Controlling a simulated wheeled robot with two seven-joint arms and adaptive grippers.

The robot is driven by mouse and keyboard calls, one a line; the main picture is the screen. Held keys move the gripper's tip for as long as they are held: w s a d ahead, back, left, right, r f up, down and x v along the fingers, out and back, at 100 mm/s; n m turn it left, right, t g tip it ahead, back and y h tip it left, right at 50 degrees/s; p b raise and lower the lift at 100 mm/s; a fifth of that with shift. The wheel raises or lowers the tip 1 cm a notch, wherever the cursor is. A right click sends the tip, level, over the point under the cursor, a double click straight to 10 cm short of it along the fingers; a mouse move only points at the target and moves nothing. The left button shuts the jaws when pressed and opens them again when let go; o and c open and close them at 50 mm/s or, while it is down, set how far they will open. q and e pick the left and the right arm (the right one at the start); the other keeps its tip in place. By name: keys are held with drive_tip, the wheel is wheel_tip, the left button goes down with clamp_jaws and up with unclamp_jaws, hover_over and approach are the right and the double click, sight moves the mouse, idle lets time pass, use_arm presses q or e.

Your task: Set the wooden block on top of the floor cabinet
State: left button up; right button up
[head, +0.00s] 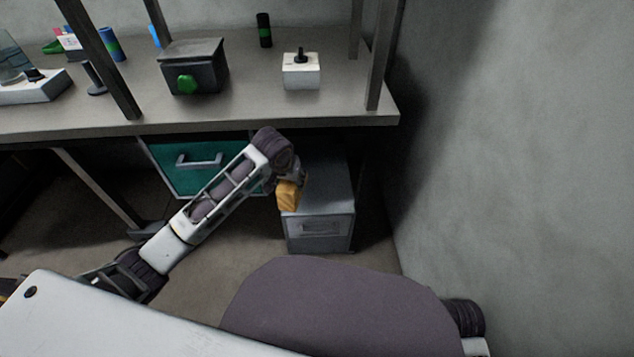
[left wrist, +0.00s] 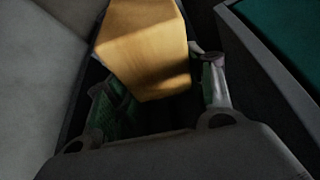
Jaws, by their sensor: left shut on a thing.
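The wooden block (head: 288,195) is a yellow-brown piece at the end of my left arm in the head view. My left gripper (head: 287,180) is shut on it; the gripper is partly hidden behind my own wrist. In the left wrist view the block (left wrist: 145,48) sits between the two fingers of my left gripper (left wrist: 160,88). The floor cabinet (head: 320,215) is a grey metal box under the bench's right end. The block shows over the left edge of the cabinet's top; I cannot tell whether it touches it. My right gripper is not in view.
The grey workbench (head: 335,112) overhangs the cabinet. A teal drawer (head: 190,180) hangs under it at left. A black box with a green knob (head: 195,67) and a white switch box (head: 301,72) stand on the bench. A wall (head: 500,130) closes the right side.

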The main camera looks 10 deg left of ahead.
use_arm(q)
drive_tip(key=shift+s+d+f, duration=0.15)
drive_tip(key=shift+s+f, duration=0.15)
drive_tip(key=shift+s, duration=0.25)
drive_tip(key=s+d+f+n+y+p, duration=0.1)
drive_tip(key=s+d+f+n+p, duration=0.1)
drive_tip(key=s+d+f+p, duration=0.3)
drive_tip(key=s+d+f, duration=0.3)
drive_tip(key=s+f, duration=0.3)
drive_tip(key=shift+d+n, duration=0.25)
drive_tip(key=shift+n, duration=0.05)
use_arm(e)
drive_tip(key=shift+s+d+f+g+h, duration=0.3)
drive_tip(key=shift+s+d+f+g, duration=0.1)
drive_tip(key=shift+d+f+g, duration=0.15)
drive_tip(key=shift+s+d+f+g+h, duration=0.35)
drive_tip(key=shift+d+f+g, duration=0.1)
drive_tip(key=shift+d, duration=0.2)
use_arm(q)
drive_tip(key=shift+n, duration=0.3)
